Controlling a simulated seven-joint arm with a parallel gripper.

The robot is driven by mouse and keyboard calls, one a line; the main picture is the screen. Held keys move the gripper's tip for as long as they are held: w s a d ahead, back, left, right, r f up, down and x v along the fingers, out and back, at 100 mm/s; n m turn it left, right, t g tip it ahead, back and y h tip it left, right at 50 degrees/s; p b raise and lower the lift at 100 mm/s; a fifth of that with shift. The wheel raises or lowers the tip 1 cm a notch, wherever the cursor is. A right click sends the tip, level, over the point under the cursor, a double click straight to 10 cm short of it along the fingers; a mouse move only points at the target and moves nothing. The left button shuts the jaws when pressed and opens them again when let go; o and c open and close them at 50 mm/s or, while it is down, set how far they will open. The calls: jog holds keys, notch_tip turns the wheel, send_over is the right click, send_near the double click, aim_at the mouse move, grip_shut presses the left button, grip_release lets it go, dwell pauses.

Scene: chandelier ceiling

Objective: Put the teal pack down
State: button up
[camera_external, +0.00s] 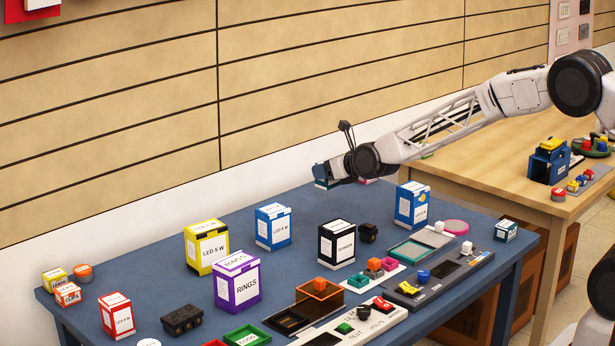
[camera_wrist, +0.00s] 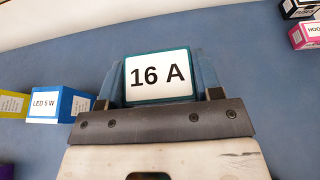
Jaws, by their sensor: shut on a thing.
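The teal pack (camera_wrist: 158,77) has a white face reading "16 A". It sits between the two blue fingers of my gripper (camera_wrist: 159,84) in the wrist view, with a finger against each side. In the external view, my gripper (camera_external: 327,173) is at the far side of the blue table, and only a small dark teal part of the pack (camera_external: 322,184) shows below the fingers. The fingers hide the rest. I cannot tell whether the pack's underside touches the table.
The blue table (camera_external: 150,265) has clear room around my gripper. A blue LED 5 W box (camera_wrist: 72,104) and a yellow box (camera_wrist: 12,104) stand left in the wrist view. A black box (camera_wrist: 298,8) and a pink box (camera_wrist: 307,35) are at upper right.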

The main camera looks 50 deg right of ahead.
notch_tip(320, 180, up, 18)
dwell(0.8)
jog(key=shift+w+d, duration=0.1)
jog(key=shift+d, duration=0.3)
jog(key=shift+w+d+f+n+g+y, duration=0.55)
jog(key=shift+d+f+n+g+y, duration=1.15)
jog(key=shift+d+n+y, duration=3.35)
jog(key=shift+s+d+r+n+g+y, duration=0.45)
jog(key=shift+d+r+n+g, duration=0.65)
jog(key=shift+d, duration=2.25)
jog(key=shift+s+d+r+n+g+y, duration=0.2)
jog(key=shift+d+r+n+g+y, duration=0.4)
jog(key=shift+d+g, duration=1.8)
notch_tip(320, 180, down, 18)
jog(key=d+t, duration=0.1)
jog(key=t, duration=0.1)
jog(key=shift+d, duration=0.3)
